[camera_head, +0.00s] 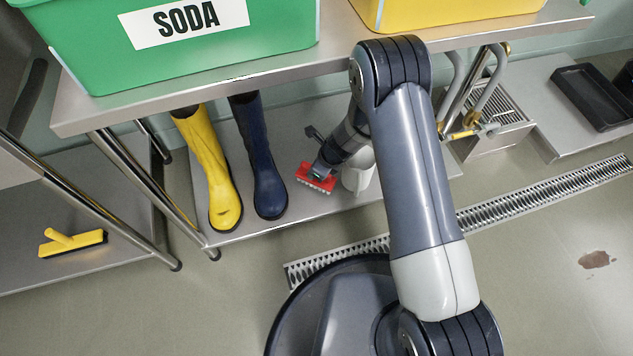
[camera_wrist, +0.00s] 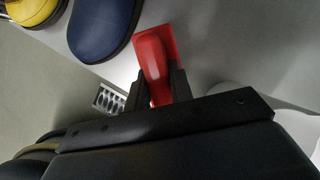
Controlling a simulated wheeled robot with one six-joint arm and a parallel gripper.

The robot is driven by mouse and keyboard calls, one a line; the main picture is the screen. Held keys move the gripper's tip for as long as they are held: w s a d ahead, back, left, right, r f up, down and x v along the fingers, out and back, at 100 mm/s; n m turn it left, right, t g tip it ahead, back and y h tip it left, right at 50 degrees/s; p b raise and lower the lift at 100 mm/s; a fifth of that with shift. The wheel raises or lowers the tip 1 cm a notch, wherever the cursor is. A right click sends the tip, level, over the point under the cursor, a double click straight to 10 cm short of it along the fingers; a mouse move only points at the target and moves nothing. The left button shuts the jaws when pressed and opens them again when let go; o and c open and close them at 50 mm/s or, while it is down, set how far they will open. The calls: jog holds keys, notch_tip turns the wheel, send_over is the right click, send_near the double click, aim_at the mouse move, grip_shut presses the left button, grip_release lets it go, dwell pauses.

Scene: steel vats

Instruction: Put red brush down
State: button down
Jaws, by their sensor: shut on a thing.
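The red brush (camera_head: 316,178) has a red block with pale bristles along its lower edge. It is at the lower shelf (camera_head: 290,218), right of the blue boot; I cannot tell whether it touches the shelf. My gripper (camera_head: 321,166) is shut on the red brush from above. In the wrist view, the fingers of my gripper (camera_wrist: 158,88) close around the handle of the red brush (camera_wrist: 152,58), and its flat red block shows beyond them. The bristles are hidden in the wrist view.
Yellow boot (camera_head: 211,165) and blue boot (camera_head: 264,165) stand left of the brush. A white jug (camera_head: 358,176) stands close on its right. The upper shelf edge (camera_head: 215,80), bearing a green SODA crate (camera_head: 90,50), overhangs. A yellow brush (camera_head: 72,243) lies far left. A drain (camera_head: 540,195) crosses the floor.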

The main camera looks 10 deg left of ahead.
jog(key=shift+f+b, duration=1.45)
jog(key=shift+f, duration=1.65)
jog(key=shift+f, duration=0.2)
jog(key=c, duration=1.3)
grip_release()
jog(key=shift+o, duration=0.2)
jog(key=shift+r, duration=0.1)
jog(key=shift+r, duration=0.4)
jog(key=p+v, duration=0.5)
jog(key=v, duration=0.6)
jog(key=shift+d+r, duration=0.15)
jog(key=shift+d, duration=0.15)
